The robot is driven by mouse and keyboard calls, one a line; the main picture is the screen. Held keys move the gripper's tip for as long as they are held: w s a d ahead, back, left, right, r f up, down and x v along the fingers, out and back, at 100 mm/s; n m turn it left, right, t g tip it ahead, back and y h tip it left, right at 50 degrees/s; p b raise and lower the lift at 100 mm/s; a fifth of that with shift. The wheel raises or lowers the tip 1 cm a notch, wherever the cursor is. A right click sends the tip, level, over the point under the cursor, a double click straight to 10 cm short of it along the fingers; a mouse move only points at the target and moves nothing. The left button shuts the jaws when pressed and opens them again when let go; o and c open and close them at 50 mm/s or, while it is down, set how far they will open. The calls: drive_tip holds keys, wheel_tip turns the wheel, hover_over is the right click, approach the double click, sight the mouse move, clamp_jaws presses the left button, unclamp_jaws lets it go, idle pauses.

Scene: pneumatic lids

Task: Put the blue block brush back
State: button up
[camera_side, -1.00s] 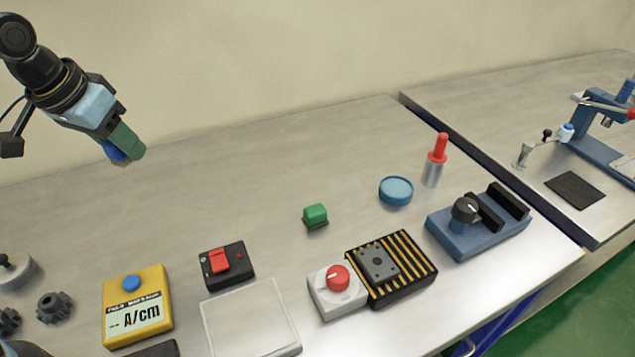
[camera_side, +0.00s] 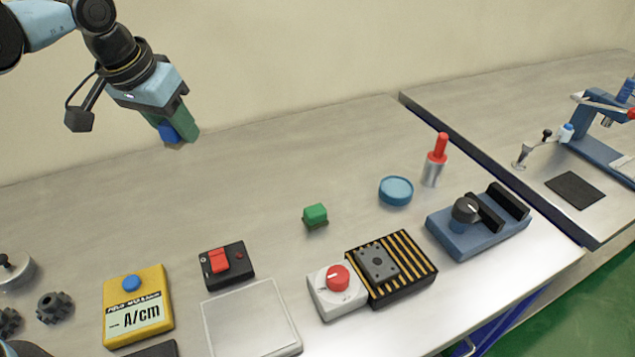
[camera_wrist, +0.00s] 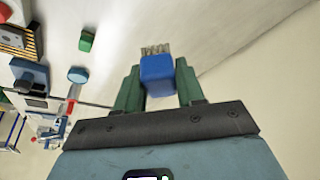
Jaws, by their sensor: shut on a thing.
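My gripper (camera_side: 180,132) is at the upper left of the side view, raised above the back part of the table. Its green fingers are shut on the blue block brush (camera_side: 168,133), which is partly hidden by a finger there. In the wrist view the blue block brush (camera_wrist: 157,77) sits between the two fingers of my gripper (camera_wrist: 159,92), with its pale bristles pointing away from the gripper. The brush touches nothing else that I can see.
Below on the table are a green block (camera_side: 315,215), a round blue dish (camera_side: 396,191), a red-handled tool in a metal holder (camera_side: 433,172), a black box with a red switch (camera_side: 227,265) and a yellow meter (camera_side: 138,305). The back left of the table (camera_side: 130,200) is clear.

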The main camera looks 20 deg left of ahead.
drive_tip(key=w+d+f, duration=0.1)
drive_tip(key=d+f, duration=0.2)
drive_tip(key=d, duration=0.7)
drive_tip(key=w+d+f, duration=0.2)
drive_tip(key=d, duration=0.9)
drive_tip(key=w+d+f, duration=0.1)
drive_tip(key=d+f, duration=0.2)
drive_tip(key=d, duration=0.7)
hover_over(358, 203)
drive_tip(key=s, duration=0.1)
drive_tip(key=f, duration=0.6)
drive_tip(key=shift+s+f, duration=0.2)
drive_tip(key=shift+f, duration=2.15)
drive_tip(key=shift+f, duration=0.1)
drive_tip(key=o, duration=1)
